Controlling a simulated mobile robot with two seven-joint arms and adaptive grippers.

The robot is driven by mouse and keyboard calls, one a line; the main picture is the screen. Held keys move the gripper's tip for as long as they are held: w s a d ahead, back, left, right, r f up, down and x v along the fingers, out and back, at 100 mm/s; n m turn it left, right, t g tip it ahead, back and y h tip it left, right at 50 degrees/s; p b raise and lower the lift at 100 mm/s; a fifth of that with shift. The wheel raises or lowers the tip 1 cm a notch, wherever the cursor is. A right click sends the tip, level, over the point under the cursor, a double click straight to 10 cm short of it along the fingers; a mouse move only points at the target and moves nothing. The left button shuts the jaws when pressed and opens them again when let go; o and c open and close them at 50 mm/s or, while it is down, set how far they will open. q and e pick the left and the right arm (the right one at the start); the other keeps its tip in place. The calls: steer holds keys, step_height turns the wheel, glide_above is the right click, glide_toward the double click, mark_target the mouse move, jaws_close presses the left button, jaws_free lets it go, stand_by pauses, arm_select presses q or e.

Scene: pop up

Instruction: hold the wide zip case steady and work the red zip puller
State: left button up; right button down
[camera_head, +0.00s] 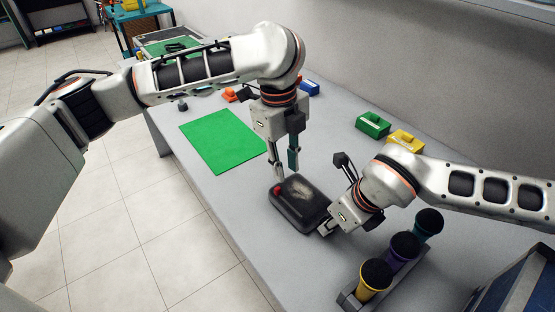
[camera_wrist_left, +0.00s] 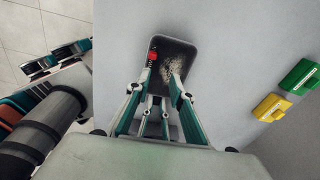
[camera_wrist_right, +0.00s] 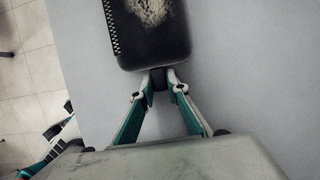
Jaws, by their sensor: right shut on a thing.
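The dark zip case (camera_head: 305,205) lies flat on the table with a pale worn patch on its top. Its red zip puller (camera_head: 277,190) is at the case's far-left corner; it also shows in the left wrist view (camera_wrist_left: 152,55). My left gripper (camera_head: 286,175) points down above the case, its fingers apart and empty, with one fingertip near the puller in the left wrist view. My right gripper (camera_wrist_right: 159,80) is shut on a dark piece at the case's near end. The zip teeth (camera_wrist_right: 111,28) run along the left side in the right wrist view.
A rack with yellow, purple and teal dark-topped cups (camera_head: 403,246) stands close to my right gripper. A green mat (camera_head: 222,140) lies at the left. Green (camera_head: 372,124) and yellow (camera_head: 405,142) blocks sit along the back. The table left of the case is clear.

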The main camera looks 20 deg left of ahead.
mark_target(278, 189)
arm_select(q)
steer(key=shift+s+a+r+m+y, duration=0.15)
steer(key=shift+a+r+m+y, duration=0.25)
steer(key=shift+a, duration=0.35)
steer(key=shift+s+a, duration=0.1)
steer(key=shift+a, duration=0.05)
step_height(278, 189, down, 8)
steer(key=shift+r, duration=0.25)
jaws_close()
